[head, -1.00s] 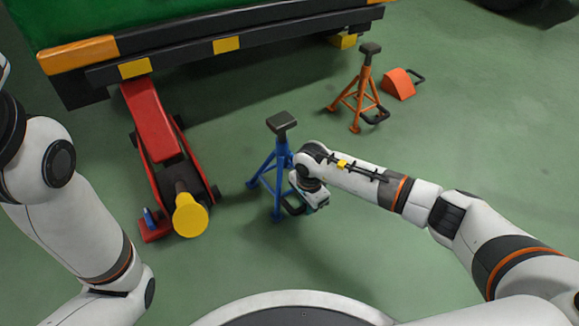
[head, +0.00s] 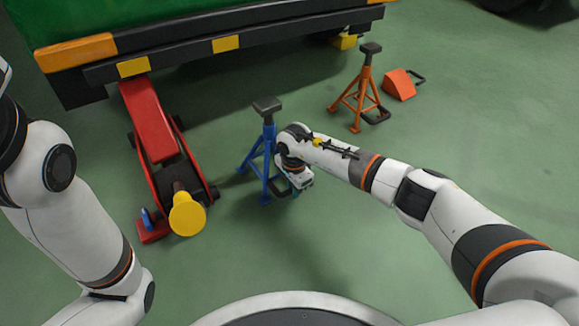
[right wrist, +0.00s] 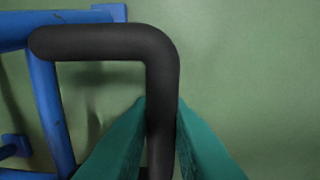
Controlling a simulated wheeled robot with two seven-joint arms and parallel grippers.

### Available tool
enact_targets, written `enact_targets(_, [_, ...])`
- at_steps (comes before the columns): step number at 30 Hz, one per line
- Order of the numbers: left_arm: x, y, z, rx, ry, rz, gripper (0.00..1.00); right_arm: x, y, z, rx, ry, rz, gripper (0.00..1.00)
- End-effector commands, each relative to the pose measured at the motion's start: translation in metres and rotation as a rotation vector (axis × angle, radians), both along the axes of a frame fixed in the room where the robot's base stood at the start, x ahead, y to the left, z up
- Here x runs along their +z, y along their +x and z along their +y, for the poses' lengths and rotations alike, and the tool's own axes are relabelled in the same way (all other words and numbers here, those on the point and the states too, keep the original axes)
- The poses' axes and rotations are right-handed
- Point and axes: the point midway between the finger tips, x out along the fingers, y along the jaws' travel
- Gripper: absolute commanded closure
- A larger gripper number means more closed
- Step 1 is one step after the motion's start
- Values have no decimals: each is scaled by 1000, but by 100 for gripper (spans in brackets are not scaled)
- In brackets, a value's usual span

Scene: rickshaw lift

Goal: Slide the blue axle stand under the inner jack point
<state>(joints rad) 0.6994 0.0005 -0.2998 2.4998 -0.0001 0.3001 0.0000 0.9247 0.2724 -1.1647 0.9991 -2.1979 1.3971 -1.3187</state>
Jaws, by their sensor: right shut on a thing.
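The blue axle stand (head: 268,145) stands upright on the floor, with a dark saddle on top, to the right of the red jack. My right gripper (head: 286,191) is low at the stand's near side. In the right wrist view its teal fingers (right wrist: 160,135) are shut on the stand's black handle (right wrist: 110,42), beside the blue frame (right wrist: 45,100). The underside beam of the green vehicle (head: 185,57) carries yellow patches, one at the left (head: 133,67) and one farther right (head: 226,44); I cannot tell which is the inner jack point. My left gripper is out of view; only its arm shows.
A red floor jack (head: 152,120) with a yellow-capped handle (head: 187,214) reaches under the beam at the left. An orange axle stand (head: 358,92) and an orange wheel chock (head: 398,85) are at the right. Floor between the blue stand and beam is clear.

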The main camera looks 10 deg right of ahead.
Motion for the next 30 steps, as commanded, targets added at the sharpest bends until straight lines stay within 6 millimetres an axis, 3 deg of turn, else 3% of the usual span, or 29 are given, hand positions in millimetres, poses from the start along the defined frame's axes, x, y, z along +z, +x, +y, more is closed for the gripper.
enact_targets(21, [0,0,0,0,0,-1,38,1,50,21,0,4,-5,100])
enact_targets(30, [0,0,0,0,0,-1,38,2,57,23,2,2,-8,100])
